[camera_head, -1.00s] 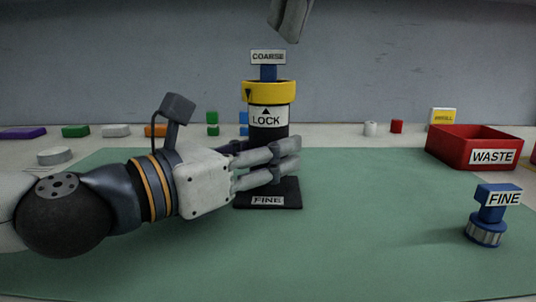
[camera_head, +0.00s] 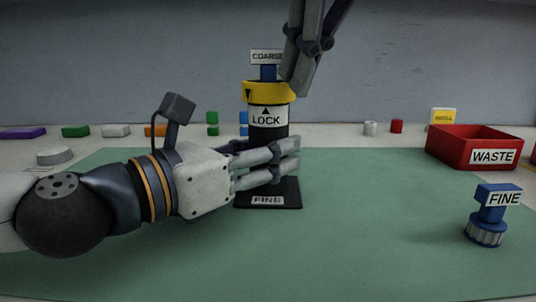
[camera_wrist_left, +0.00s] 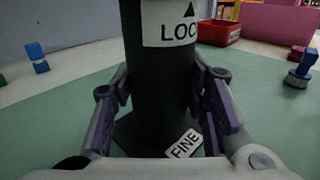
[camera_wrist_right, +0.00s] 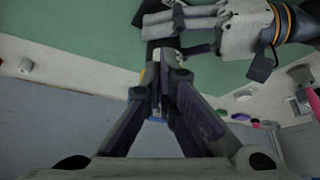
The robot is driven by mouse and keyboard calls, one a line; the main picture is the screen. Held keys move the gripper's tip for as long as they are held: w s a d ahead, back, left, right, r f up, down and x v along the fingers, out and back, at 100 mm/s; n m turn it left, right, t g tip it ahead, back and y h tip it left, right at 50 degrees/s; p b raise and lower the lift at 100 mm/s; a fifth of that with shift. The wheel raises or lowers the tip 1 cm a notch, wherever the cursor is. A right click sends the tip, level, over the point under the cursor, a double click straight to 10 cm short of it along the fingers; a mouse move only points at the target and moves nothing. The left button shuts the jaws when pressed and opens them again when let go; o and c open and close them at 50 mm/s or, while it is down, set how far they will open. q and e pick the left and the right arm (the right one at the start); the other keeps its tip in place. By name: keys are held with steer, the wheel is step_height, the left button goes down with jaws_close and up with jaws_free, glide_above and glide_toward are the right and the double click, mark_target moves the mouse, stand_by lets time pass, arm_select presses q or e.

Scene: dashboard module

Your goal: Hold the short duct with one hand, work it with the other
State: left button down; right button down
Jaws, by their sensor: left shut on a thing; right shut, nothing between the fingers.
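The short duct is a black upright cylinder (camera_head: 268,132) with a LOCK label, a yellow collar (camera_head: 258,92) and a blue insert (camera_head: 268,73) labelled COARSE on top. It stands on a black base (camera_head: 267,202) marked FINE. My left gripper (camera_head: 284,160) is shut around the duct's lower body; the left wrist view shows the duct (camera_wrist_left: 160,95) between its fingers (camera_wrist_left: 160,100). A blue FINE insert (camera_head: 487,228) with a ribbed base stands at right.
A red WASTE bin (camera_head: 440,152) stands at the back right, near a yellow block (camera_head: 443,116). Several small coloured blocks line the back edge. The green mat (camera_head: 370,235) is clear between the duct and the FINE insert.

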steer(key=shift+f, duration=0.3)
steer(key=shift+w+a, duration=0.2)
stand_by(0.6)
